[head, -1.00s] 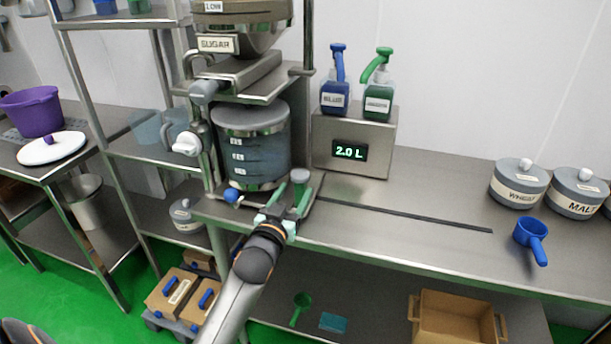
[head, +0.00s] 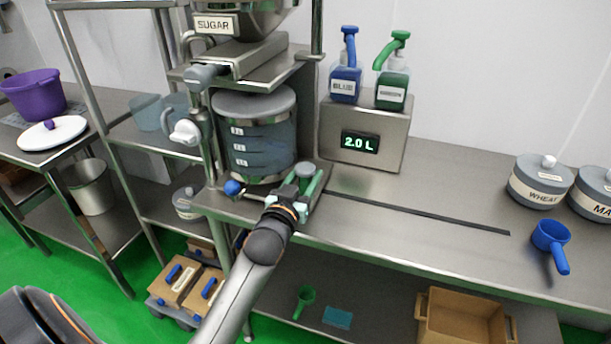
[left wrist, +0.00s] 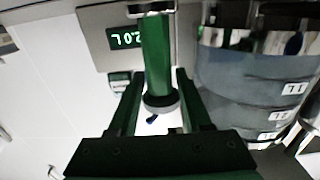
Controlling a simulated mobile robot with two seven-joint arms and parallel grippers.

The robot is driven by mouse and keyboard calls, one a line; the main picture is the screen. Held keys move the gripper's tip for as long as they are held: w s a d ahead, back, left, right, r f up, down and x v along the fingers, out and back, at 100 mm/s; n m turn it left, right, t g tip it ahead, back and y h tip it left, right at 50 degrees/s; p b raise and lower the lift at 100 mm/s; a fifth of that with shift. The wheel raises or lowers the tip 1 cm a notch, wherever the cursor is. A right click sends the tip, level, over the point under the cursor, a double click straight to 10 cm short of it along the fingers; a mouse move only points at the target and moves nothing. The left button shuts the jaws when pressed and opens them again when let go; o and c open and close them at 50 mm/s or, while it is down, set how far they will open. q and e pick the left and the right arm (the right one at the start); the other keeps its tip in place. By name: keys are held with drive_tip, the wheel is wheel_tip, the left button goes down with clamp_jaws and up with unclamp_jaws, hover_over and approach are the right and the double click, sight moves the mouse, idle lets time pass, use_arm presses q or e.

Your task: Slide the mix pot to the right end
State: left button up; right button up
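The mix pot (head: 262,150) is a clear grey-blue tub with level marks, standing under the sugar hopper at the left end of the counter. A green upright handle with a grey knob (head: 305,170) stands at its right front. My left gripper (head: 296,188) is at this handle. In the left wrist view the handle (left wrist: 157,55) lies between the two spread fingers (left wrist: 158,80), with narrow gaps beside it; the pot (left wrist: 250,90) is to the right. My right gripper is not in view.
A dark slot (head: 420,211) runs right from the pot along the counter. Behind it stands a box reading 2.0 L (head: 390,140) with blue and green pump bottles. A wheat canister (head: 538,185) and a blue scoop (head: 550,238) are at the right; the middle counter is clear.

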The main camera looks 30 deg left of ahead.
use_arm(q)
clamp_jaws()
idle(1.1)
